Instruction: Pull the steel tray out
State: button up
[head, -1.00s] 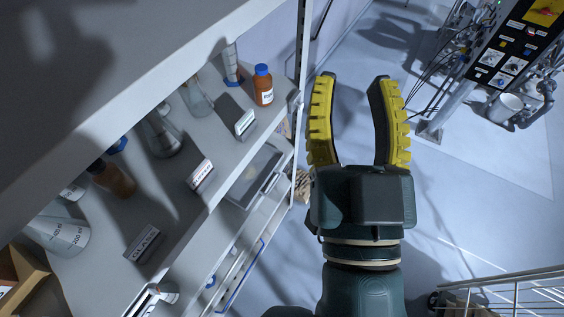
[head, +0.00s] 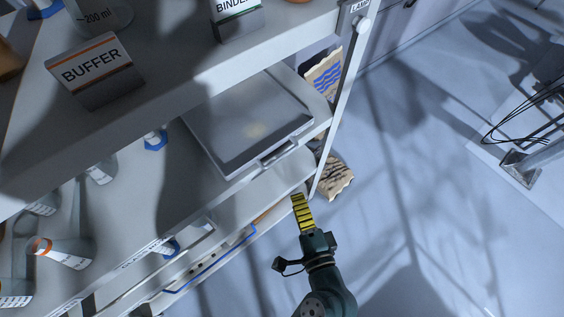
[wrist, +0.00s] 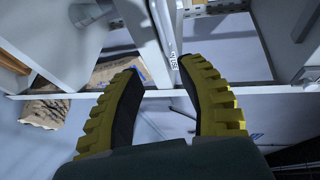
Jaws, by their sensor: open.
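The steel tray (head: 222,118) is a flat grey tray with a raised rim and a front handle (head: 278,153). It lies on a middle shelf in the head view, partly under the shelf above. My gripper (head: 298,198) is below and slightly right of the tray handle in the picture, apart from it. Only one yellow finger shows clearly there. In the wrist view both ribbed yellow fingers of my gripper (wrist: 160,70) stand apart with nothing between them. I cannot make out the tray in the wrist view.
A pale shelf post (head: 340,110) stands right of the tray. Paper sacks (head: 325,75) sit behind it, one lower (head: 337,176).

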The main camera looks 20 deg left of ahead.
aim_at(283, 155)
jog(key=b+x, duration=0.1)
jog(key=x, duration=1.5)
jog(key=shift+d+r+b, duration=0.1)
jog(key=shift+d+b, duration=0.05)
jog(key=shift+b, duration=0.25)
jog(key=shift+c, duration=0.2)
grip_shut()
